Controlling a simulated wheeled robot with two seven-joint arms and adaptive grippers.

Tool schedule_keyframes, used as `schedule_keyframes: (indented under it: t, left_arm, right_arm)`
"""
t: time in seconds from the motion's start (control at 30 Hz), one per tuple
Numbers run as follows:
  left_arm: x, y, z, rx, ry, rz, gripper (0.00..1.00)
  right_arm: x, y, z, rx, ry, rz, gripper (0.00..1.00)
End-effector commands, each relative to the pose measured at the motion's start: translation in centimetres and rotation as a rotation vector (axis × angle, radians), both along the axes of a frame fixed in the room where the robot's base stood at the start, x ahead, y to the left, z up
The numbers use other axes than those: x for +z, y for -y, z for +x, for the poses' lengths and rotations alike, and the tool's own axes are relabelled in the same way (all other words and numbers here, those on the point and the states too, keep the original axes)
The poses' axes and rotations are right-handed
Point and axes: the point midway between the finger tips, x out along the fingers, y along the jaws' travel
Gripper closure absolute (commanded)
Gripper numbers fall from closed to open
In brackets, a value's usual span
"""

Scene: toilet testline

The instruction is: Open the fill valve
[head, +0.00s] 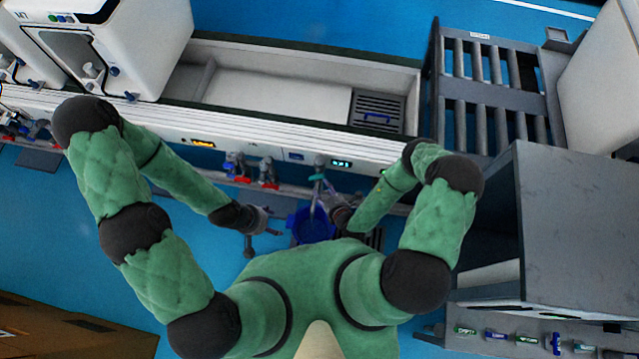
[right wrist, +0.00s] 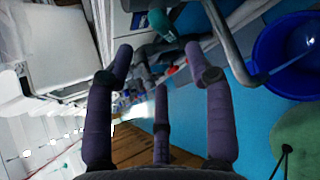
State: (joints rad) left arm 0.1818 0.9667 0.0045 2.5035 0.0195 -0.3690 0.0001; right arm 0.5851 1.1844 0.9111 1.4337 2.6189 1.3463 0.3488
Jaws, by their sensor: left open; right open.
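I cannot read which is labelled as the fill valve. My right gripper (head: 327,200) is just below the teal-handled valve, partly hidden by its own arm. In the right wrist view its fingers (right wrist: 158,62) are spread and empty; the teal handle (right wrist: 160,22) lies beyond them, apart, beside a curved grey pipe (right wrist: 228,42). My left gripper (head: 262,238) is open and empty, below the red-handled valves and left of the bucket.
A blue bucket (head: 303,228) stands on the floor below the teal-handled valve, and also shows in the right wrist view (right wrist: 270,65). The bench (head: 290,95) has a wide trough. A dark slatted rack (head: 490,95) and a grey cabinet (head: 580,215) stand to the right.

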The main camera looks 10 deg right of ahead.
Motion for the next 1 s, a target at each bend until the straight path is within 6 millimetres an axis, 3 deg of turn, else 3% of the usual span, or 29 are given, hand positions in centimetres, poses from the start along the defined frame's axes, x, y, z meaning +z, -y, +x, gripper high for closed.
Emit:
schedule_keyframes:
  t: [0.23,1.0]
  left_arm:
    - [0.0,0.0,0.0,0.000,0.000,0.000,0.31]
    - [-0.1,-0.4,0.0,0.000,0.000,-0.006,0.31]
  right_arm:
    - [1.1,0.4,-1.7,0.000,0.002,-0.001,0.46]
    - [1.1,0.4,-1.8,0.001,0.001,0.000,0.46]
